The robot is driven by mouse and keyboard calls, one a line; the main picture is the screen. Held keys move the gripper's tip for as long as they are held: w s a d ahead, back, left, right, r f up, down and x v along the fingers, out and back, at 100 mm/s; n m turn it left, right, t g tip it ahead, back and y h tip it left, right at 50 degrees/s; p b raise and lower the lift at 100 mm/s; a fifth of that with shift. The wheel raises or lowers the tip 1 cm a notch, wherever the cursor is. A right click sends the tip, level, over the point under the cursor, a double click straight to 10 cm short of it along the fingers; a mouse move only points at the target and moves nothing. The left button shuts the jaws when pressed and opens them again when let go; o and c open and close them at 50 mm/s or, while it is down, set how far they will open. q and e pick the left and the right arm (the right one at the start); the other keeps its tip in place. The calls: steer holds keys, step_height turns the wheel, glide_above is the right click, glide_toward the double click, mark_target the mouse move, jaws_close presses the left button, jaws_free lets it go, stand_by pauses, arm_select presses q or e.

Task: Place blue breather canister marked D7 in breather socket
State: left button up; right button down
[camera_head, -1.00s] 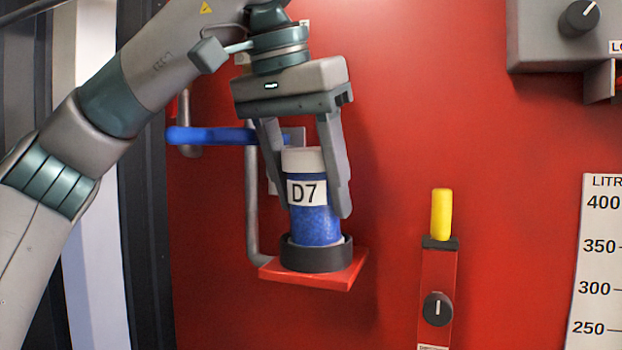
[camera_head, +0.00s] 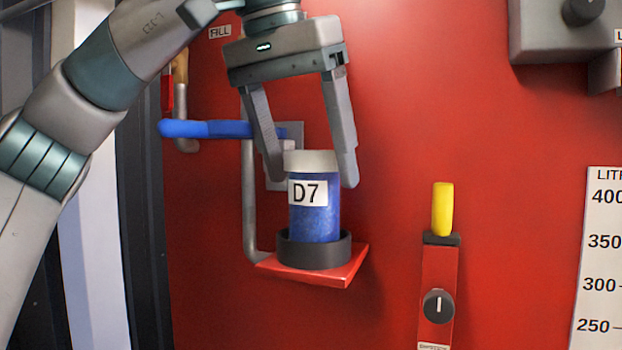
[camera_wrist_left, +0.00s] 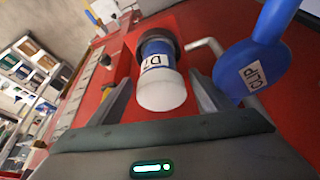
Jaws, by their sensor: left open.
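The blue canister marked D7 (camera_head: 315,222) with a white cap stands upright inside the black ring of the breather socket (camera_head: 314,255). The socket sits on a small red shelf (camera_head: 345,276) on the red panel. My left gripper (camera_head: 316,182) is open, its fingers on either side of the white cap with gaps. In the left wrist view the canister (camera_wrist_left: 157,68) shows cap-first between the spread fingers, with the black ring (camera_wrist_left: 172,42) around its far end. The ring hides the canister's bottom. My right gripper is not in view.
A yellow-topped lever (camera_head: 442,208) and a litre scale (camera_head: 602,260) are to the right. Open red panel lies between.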

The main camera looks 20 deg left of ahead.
arm_select(q)
steer(key=d+v, duration=0.1)
steer(key=v, duration=0.8)
steer(key=shift+a, duration=0.5)
stand_by(0.9)
